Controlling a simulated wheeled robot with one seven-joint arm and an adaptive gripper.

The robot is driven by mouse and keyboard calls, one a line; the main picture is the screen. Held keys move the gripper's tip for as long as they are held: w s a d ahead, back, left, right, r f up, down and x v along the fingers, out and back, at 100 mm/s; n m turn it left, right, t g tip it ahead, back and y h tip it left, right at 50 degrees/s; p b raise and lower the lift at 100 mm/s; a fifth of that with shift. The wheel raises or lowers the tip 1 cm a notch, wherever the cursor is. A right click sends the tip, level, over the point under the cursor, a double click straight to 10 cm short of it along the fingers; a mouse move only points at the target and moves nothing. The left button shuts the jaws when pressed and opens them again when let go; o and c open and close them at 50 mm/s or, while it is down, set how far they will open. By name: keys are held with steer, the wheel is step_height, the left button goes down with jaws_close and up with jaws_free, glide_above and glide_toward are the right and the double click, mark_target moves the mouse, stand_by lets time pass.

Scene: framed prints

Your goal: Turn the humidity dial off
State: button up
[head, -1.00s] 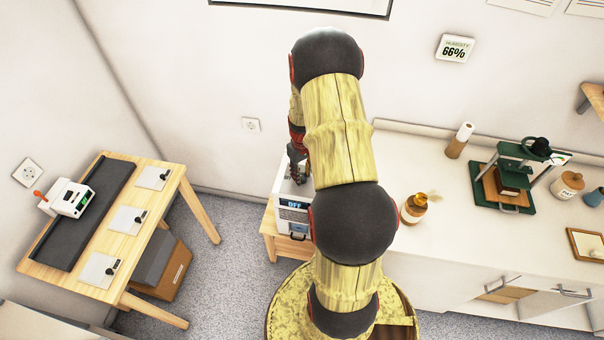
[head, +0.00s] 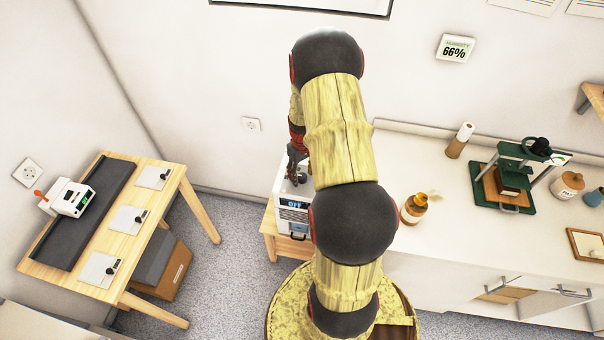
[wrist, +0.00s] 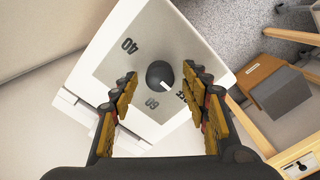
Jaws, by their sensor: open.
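The humidity dial is a dark round knob (wrist: 160,75) with a white pointer mark, on a grey panel on top of a white box (head: 292,215). In the wrist view the panel shows 40 and 60, and the white mark points down and right toward a label partly hidden by a finger. The box's front display (head: 294,205) reads OFF in the head view. My gripper (wrist: 161,95) is open, its fingers on either side of the knob and apart from it in the picture. In the head view my arm partly covers the box and the gripper (head: 297,165).
The box stands on a small wooden stand (head: 268,238) beside the white counter (head: 440,225). A wall display (head: 455,48) reads 66%. A wooden table (head: 190,200) is at left.

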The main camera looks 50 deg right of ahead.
mark_target(302, 176)
step_height(302, 176, up, 12)
stand_by(0.6)
stand_by(0.5)
